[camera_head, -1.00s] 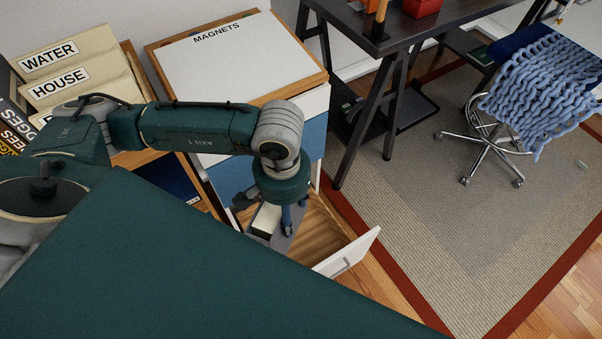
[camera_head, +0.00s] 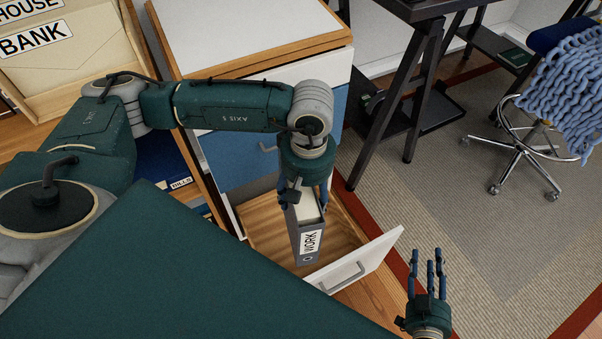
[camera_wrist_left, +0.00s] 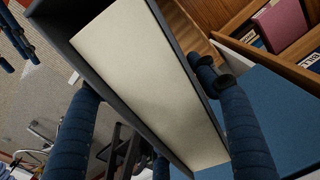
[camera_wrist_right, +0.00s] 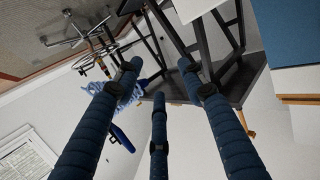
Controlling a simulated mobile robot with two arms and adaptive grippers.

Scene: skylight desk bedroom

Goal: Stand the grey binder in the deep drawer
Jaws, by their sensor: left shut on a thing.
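The grey binder (camera_head: 296,230), with a white "WORK" label on its spine, is upright and slightly tilted. My left gripper (camera_head: 305,198) is shut on its upper part from above. In the left wrist view its cream pages (camera_wrist_left: 150,75) lie between my fingers. The deep drawer (camera_head: 265,220) is pulled out, with a wood interior and white front. The binder's lower end shows over the drawer opening, close behind the front panel; I cannot tell whether it touches the floor. My right gripper (camera_head: 427,264) is open and empty, fingers up, right of the drawer front.
The cabinet (camera_head: 235,160) with a blue drawer front stands behind the open drawer. A dark desk trestle (camera_head: 425,90) and a wheeled chair (camera_head: 530,130) stand to the right. The rug between is clear.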

